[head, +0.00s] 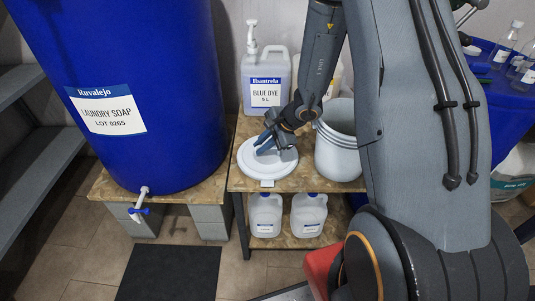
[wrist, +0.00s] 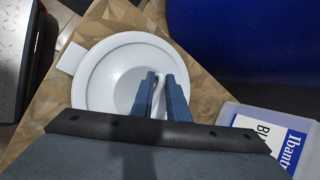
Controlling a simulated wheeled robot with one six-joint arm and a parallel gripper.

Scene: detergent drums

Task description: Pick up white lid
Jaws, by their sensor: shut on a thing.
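The white lid (head: 258,165) lies on the small wooden table (head: 320,187), in front of the blue dye jug. It also shows in the wrist view (wrist: 97,80), round with a raised rim and a tab at its left edge. My gripper (head: 265,143) reaches down over the lid from the right. In the wrist view my gripper (wrist: 160,80) has its two blue fingers close together at the lid's right part, with a thin white piece between them, which looks like the lid's handle. The fingers hide part of the lid.
A white jug labelled blue dye (head: 265,85) stands behind the lid. A white bucket (head: 338,145) stands just right of it. A large blue drum (head: 150,60) with a tap is at left. Two jugs (head: 308,215) are on the lower shelf.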

